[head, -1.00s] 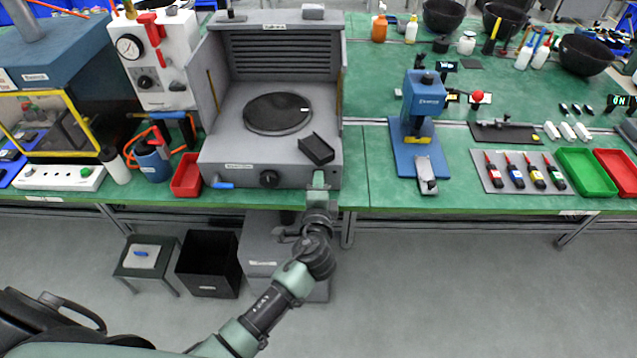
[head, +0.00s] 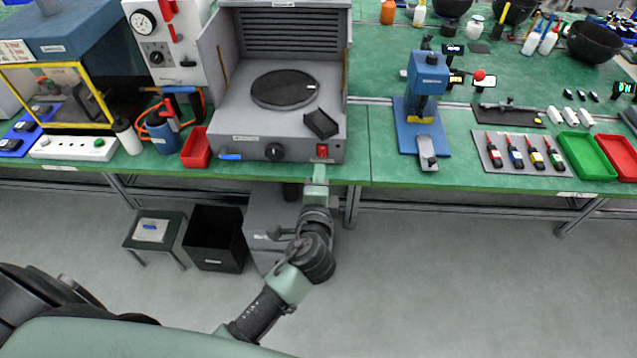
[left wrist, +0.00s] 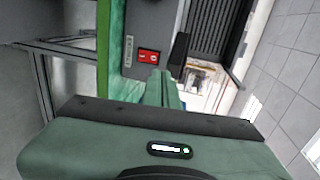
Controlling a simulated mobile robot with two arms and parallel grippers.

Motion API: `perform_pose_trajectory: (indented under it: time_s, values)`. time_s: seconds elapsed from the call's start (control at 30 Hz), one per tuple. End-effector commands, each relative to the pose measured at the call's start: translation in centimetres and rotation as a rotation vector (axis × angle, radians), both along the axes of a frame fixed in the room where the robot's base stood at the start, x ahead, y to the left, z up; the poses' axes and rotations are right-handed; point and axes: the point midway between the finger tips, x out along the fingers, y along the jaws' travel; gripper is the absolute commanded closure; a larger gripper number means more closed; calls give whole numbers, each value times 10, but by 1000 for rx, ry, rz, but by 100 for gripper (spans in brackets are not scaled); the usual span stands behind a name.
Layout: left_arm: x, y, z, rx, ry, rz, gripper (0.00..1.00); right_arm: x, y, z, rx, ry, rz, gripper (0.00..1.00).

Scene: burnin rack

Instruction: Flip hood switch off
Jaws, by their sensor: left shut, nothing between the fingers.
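The hood (head: 225,125) is a grey box with a slatted back and a round dark plate, standing on the green bench. Its red rocker switch (head: 322,151) is on the front face at the right end. The switch also shows in the left wrist view (left wrist: 148,56), with a small label beside it; I cannot tell which way it is set. My left gripper (head: 320,170) is shut and empty, just below and in front of the switch, apart from it in the head view. In the left wrist view its fingers (left wrist: 162,84) point towards the switch. My right gripper is not in view.
A black knob (head: 275,152) and a blue handle (head: 231,157) are on the hood's front. A small black tray (head: 321,124) lies on its deck above the switch. A red bin (head: 196,148) stands left; a blue press (head: 424,100) stands right, with clear bench between.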

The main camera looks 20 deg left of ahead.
Motion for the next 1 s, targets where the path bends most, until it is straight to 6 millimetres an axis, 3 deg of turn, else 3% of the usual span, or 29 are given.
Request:
perform_pose_trajectory:
  time_s: [0.13, 0.3, 0.87, 1.0]
  values:
    - [-22, -7, 9, -1, 1, -1, 100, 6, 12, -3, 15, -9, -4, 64]
    - [-33, -9, 15, 0, 1, 0, 100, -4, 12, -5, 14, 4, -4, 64]
    - [-35, -10, 17, 0, 1, 0, 100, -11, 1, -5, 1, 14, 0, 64]
    - [-34, -12, -5, -21, 37, -11, 100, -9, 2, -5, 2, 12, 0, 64]
